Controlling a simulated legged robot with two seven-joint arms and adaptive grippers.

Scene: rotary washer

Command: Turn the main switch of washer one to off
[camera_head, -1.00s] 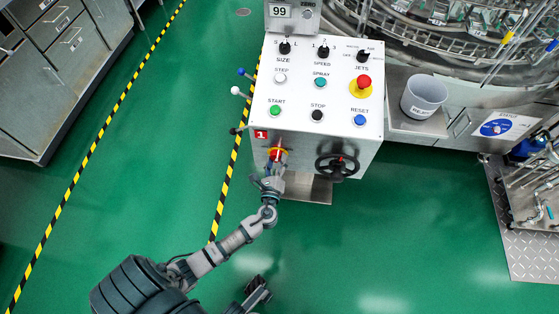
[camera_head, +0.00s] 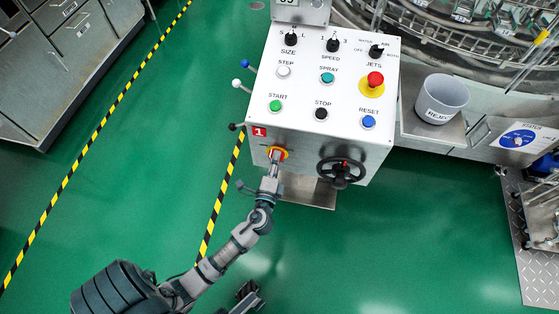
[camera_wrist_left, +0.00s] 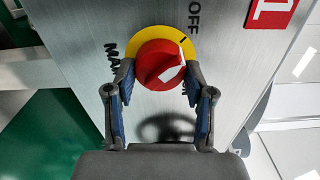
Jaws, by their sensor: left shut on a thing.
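The main switch is a red knob (camera_head: 277,154) on a yellow disc, low on the front of washer one's control box, below a red "1" label. In the left wrist view the red knob (camera_wrist_left: 155,60) fills the space between my fingers. A white mark shows on its lower right side. "OFF" (camera_wrist_left: 195,15) is printed at the upper right, beside a black tick on the yellow ring. My left gripper (camera_wrist_left: 160,84) is shut on the knob, one finger at each side. In the head view my left gripper (camera_head: 274,164) partly covers the switch. My right gripper does not show.
A black handwheel (camera_head: 341,171) sits right of the switch. Levers with knobs (camera_head: 238,84) stick out at the box's left side. A grey reject bucket (camera_head: 441,98) stands to the right. Green floor (camera_head: 420,240) is open in front.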

